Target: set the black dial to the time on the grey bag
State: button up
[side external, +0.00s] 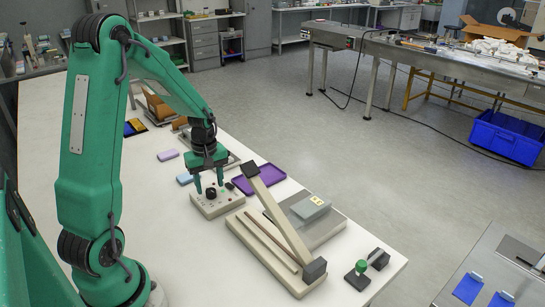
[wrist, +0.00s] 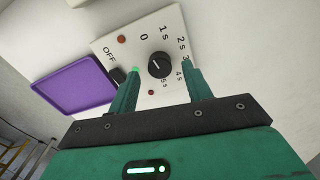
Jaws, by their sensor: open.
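The black dial (wrist: 159,64) sits on a pale control panel (wrist: 178,24) marked 0, 1 s, 2 s and on up to 5 s. It bears a small white line, but I cannot tell clearly which mark it points to. My gripper (wrist: 162,76) is open, with one finger on each side of the dial and nothing between them clearly held. In the side view my gripper (side external: 209,186) hangs over the panel, just above the dial (side external: 211,193).
A black switch (wrist: 117,76) stands by OFF on the panel, near a lit green lamp. A purple tray (side external: 259,180) lies behind the panel. A sealer with a long raised arm (side external: 275,212) stands between panel and bag. A green-knobbed stamp (side external: 358,275) stands at front right.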

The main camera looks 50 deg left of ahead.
jog(key=shift+f, duration=1.05)
jog(key=shift+c, duration=0.2)
jog(key=c, duration=0.9)
